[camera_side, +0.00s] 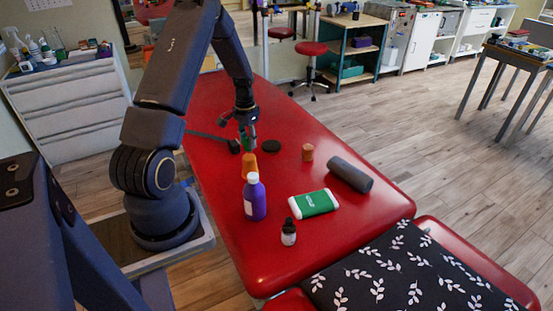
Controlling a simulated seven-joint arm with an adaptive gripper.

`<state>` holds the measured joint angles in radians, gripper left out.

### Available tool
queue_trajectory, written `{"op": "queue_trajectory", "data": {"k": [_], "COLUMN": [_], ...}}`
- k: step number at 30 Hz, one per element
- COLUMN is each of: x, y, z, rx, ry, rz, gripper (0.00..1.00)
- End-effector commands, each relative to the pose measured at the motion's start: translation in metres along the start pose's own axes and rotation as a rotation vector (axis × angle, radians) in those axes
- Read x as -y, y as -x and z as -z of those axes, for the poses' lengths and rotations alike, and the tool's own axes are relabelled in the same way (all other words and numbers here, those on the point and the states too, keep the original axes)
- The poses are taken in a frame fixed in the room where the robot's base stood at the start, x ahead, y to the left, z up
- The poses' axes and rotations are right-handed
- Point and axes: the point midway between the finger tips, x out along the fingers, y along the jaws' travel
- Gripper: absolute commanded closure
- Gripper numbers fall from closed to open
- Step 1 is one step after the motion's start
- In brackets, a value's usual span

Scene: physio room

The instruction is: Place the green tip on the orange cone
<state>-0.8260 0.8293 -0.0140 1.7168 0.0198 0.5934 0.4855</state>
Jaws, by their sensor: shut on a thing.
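The orange cone (249,166) stands on the red treatment table, partly hidden by the purple bottle in front of it. My gripper (248,136) points down just behind and above the cone in the picture. It is shut on the green tip (246,145), a small green piece that shows between and below the fingers. The tip's lower end is close to the cone's top in the picture. I cannot tell whether they touch.
On the red table (225,200) are a purple bottle (255,199), a dropper bottle (289,234), a green-white pack (313,204), a dark roller (350,174), a small orange-brown cylinder (307,152) and a black disc (271,146). A patterned pillow (400,275) lies at the front.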

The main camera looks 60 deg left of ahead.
Motion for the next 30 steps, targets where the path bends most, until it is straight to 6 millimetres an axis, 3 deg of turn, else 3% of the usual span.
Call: {"op": "queue_trajectory", "data": {"k": [6, 18, 19, 25, 30], "x": [0.000, 0.000, 0.000, 0.000, 0.000], "y": [-0.029, -0.034, -0.034, -0.034, -0.033], "z": [0.000, 0.000, 0.000, 0.000, 0.000], "rx": [0.002, 0.001, 0.001, 0.001, 0.001], "ry": [0.000, 0.000, 0.000, 0.000, 0.000], "rz": [-0.001, 0.000, 0.000, 0.000, 0.000], "gripper": [0.88, 0.88, 0.61, 0.40, 0.39]}}
